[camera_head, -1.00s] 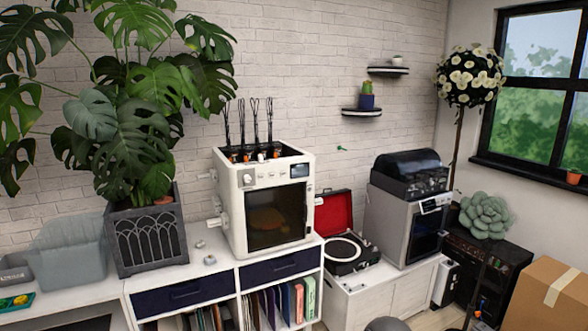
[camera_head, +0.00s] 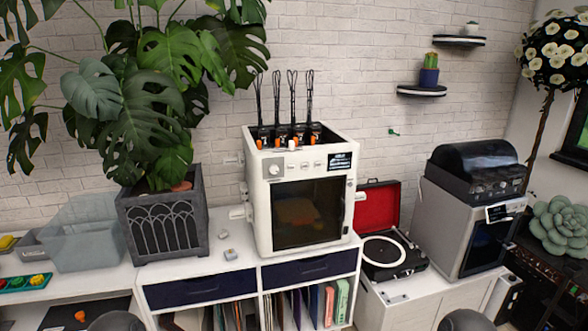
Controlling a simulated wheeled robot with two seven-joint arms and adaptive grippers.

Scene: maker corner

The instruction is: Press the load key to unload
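A white boxy 3D printer (camera_head: 262,215) stands on the white shelf unit in the middle of the head view. Its dark front window is closed. Along the top of its front face are a round knob (camera_head: 275,169), a row of small keys (camera_head: 305,165) and a small dark display (camera_head: 340,161). The labels are too small to read, so I cannot tell which is the load key. A grey machine (camera_head: 445,222) with its own small panel (camera_head: 497,212) stands to the right. Neither gripper shows; dark rounded parts at the bottom edge seem to be mine.
A potted monstera (camera_head: 165,225) stands left of the printer. Small grey objects (camera_head: 230,254) lie on the shelf top in front. An open record player (camera_head: 390,254) sits to the right. A grey bin (camera_head: 85,237) and a teal tray with coloured buttons (camera_head: 25,284) are at the left.

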